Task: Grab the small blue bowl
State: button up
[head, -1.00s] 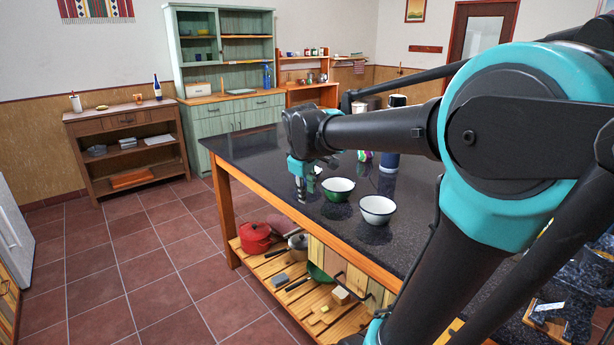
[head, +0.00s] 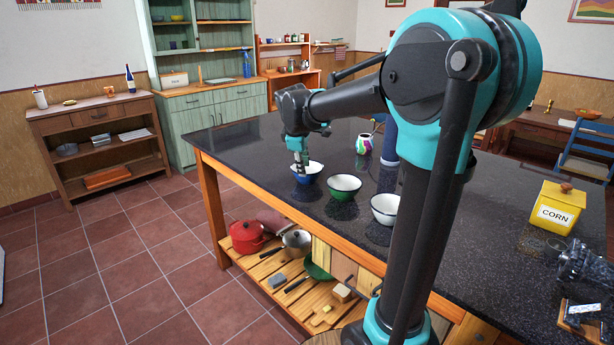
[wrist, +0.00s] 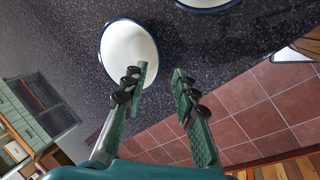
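The small blue bowl (head: 308,179), white inside, stands upright on the dark countertop near its left edge in the head view. My gripper (head: 299,168) points down at its near left side. In the wrist view my gripper (wrist: 159,70) is open and empty. One finger overlaps the white inside of the blue-rimmed bowl (wrist: 124,42), and the other is outside it, over the counter's edge in the picture. I cannot tell whether either finger touches the bowl.
A green bowl (head: 344,190) and a white bowl (head: 385,208) stand in a row to the right. A colourful mug (head: 364,145) and a yellow corn canister (head: 556,208) are also on the counter (head: 450,240). Pots, including a red one (head: 247,237), sit on the shelf below.

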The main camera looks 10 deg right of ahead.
jog(key=shift+a+x, duration=0.1)
jog(key=shift+x, duration=1.5)
jog(key=shift+a+x, duration=0.15)
jog(key=shift+x, duration=1.45)
jog(key=shift+w, duration=0.15)
jog(key=shift+c, duration=0.5)
grip_shut()
jog(key=shift+r, duration=0.1)
